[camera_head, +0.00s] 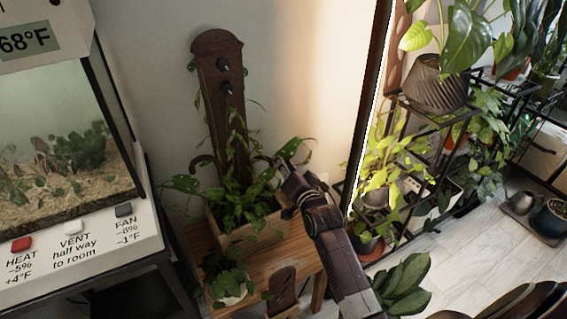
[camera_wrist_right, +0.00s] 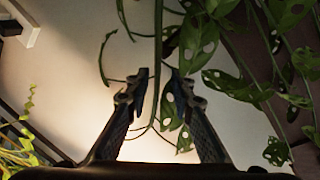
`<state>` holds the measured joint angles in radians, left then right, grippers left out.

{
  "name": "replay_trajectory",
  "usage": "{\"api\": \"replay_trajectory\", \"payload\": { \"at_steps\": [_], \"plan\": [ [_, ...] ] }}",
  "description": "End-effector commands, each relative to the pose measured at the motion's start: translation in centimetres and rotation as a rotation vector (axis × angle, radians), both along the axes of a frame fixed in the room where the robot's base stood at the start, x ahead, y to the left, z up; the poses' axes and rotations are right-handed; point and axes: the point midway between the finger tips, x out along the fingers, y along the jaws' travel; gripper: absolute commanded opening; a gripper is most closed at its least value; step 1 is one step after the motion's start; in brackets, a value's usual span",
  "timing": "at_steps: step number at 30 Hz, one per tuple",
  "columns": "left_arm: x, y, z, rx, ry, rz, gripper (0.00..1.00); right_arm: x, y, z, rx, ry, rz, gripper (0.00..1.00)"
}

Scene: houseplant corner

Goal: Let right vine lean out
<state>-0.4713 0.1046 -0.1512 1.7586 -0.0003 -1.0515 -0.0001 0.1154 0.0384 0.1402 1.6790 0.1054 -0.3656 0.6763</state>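A tall dark wooden board (camera_head: 219,105) with two black knobs (camera_head: 225,78) stands behind a wooden planter box (camera_head: 245,229). A leafy vine plant (camera_head: 235,195) grows from the box, with stems along the board and leaves spreading to both sides. My right gripper (camera_head: 280,184) is at the right side of the plant, close to the right-hand vine leaves. In the right wrist view the gripper (camera_wrist_right: 154,76) is open, and a thin green vine stem (camera_wrist_right: 157,55) passes between its fingers. Holed leaves (camera_wrist_right: 195,40) hang beside the right finger. My left gripper is not in view.
The box stands on a wooden table (camera_head: 285,262) with a small potted plant (camera_head: 230,281). A glass terrarium (camera_head: 60,130) stands at left, with HEAT, VENT and FAN buttons (camera_head: 76,226). A black plant rack (camera_head: 420,110) fills the right. Bare wall lies above the gripper.

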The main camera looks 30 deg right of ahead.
Motion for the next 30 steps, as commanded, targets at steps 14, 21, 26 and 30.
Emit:
{"api": "replay_trajectory", "payload": {
  "at_steps": [14, 21, 26, 30],
  "plan": [
    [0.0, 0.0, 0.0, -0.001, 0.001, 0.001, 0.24, -1.7, 0.2, 0.1, 0.001, 0.001, 0.000, 0.24],
    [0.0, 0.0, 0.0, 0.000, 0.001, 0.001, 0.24, -6.5, 0.7, 0.8, 0.000, 0.002, -0.001, 0.24],
    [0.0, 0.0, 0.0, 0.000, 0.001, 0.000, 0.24, -9.5, 1.0, 1.2, 0.000, 0.001, 0.000, 0.24],
    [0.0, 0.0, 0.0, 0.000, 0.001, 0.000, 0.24, -11.1, 1.2, 1.4, 0.001, 0.001, 0.000, 0.24]
  ]
}}
